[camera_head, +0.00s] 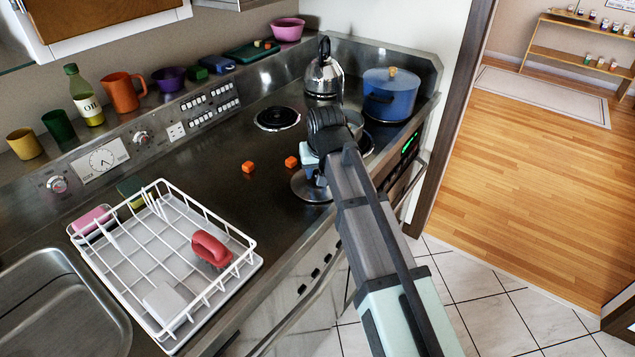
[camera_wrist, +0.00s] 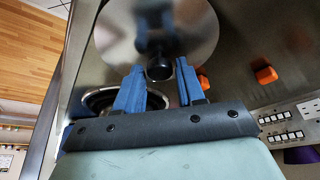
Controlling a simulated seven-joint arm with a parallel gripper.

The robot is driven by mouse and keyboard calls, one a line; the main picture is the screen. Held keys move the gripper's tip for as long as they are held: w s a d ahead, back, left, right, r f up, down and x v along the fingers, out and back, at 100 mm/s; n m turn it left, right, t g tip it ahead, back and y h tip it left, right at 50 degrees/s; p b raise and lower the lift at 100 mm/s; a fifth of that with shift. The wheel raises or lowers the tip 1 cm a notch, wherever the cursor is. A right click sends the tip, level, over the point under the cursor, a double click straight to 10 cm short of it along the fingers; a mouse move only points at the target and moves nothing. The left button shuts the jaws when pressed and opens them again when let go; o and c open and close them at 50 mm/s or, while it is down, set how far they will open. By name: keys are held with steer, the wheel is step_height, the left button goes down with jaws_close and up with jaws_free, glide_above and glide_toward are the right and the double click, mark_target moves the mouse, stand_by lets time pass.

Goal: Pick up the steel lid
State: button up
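The steel lid (camera_head: 306,190) lies on the dark hob surface near its front edge, partly hidden by my gripper (camera_head: 314,176) in the head view. In the wrist view the round shiny lid (camera_wrist: 202,38) fills the top middle, with its black knob (camera_wrist: 159,68) pointing towards the camera. My gripper (camera_wrist: 159,67) is open, with blue fingers spread to either side of the knob. The knob appears between the fingertips; neither finger clearly touches it. How far the tips are from the lid in depth is hard to tell.
Two orange cubes (camera_head: 291,161) (camera_head: 248,167) lie left of the lid. A blue pot (camera_head: 390,100) and a steel kettle (camera_head: 323,77) stand at the back. A white dish rack (camera_head: 245,241) is at the front left.

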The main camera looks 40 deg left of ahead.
jaws_close()
stand_by(0.4)
